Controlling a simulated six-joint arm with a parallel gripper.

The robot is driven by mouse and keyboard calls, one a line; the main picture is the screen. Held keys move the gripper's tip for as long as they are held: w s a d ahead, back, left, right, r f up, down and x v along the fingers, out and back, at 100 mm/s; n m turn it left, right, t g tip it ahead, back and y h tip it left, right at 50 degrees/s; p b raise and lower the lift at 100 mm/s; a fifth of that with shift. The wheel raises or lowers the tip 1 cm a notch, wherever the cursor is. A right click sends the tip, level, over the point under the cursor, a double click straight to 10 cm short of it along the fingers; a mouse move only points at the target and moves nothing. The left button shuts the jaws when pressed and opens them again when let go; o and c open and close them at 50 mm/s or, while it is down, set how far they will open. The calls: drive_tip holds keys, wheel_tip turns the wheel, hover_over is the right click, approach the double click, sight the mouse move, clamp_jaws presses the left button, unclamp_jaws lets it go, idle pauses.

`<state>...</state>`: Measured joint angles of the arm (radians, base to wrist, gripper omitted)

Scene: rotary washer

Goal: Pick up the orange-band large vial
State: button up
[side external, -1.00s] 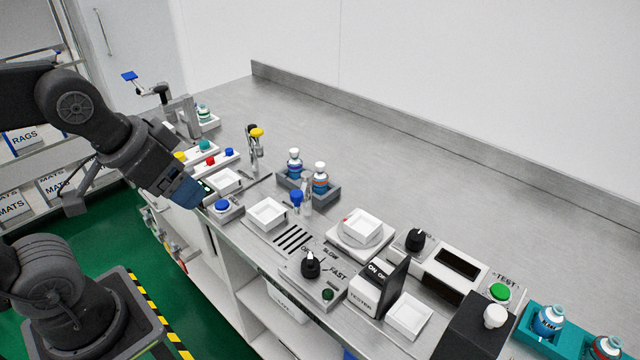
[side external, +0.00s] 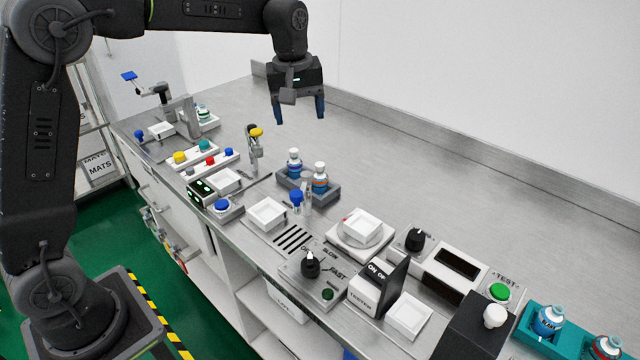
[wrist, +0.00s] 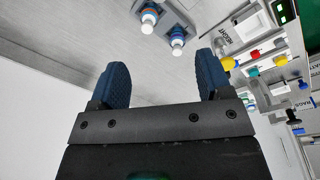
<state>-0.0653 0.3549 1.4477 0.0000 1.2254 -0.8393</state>
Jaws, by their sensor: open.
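The orange-band large vial (side external: 320,180) has a white cap and stands upright in a grey two-place rack (side external: 329,198) on the steel bench. A similar vial with a blue band (side external: 294,163) stands beside it in the same rack. My gripper (side external: 301,120) is open and empty, pointing down, well above the bench behind the rack. In the wrist view, my two blue fingers (wrist: 162,78) are spread with nothing between them. There the orange-band vial (wrist: 149,17) and the other vial (wrist: 177,37) show beyond the fingertips, near the top.
A yellow-topped stand (side external: 254,145) is left of the rack. A blue-capped dropper (side external: 297,200) and white trays (side external: 267,212) sit in front of it. A white dish device (side external: 359,228) is to the right. The back of the bench is clear.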

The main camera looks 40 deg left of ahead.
sight(318, 164)
drive_tip(key=w+f+n, duration=0.1)
drive_tip(key=w+f, duration=0.1)
drive_tip(key=w+a+f+n+g, duration=0.1)
drive_tip(key=w+f, duration=0.1)
drive_tip(key=w+f+n, duration=0.1)
drive_tip(key=w+f, duration=0.1)
drive_tip(key=f, duration=0.1)
drive_tip(key=shift+w+a, duration=0.3)
drive_tip(key=shift+w, duration=0.05)
wheel_tip(318, 164, down, 8)
drive_tip(key=shift+f, duration=0.15)
drive_tip(key=shift+w+d+f, duration=0.1)
drive_tip(key=shift+w+f, duration=0.05)
drive_tip(key=shift+f, duration=1.15)
drive_tip(key=shift+w+d+f, duration=0.1)
drive_tip(key=shift+w+f, duration=0.05)
drive_tip(key=shift+f, duration=1.15)
drive_tip(key=shift+c, duration=0.5)
drive_tip(key=c, duration=0.9)
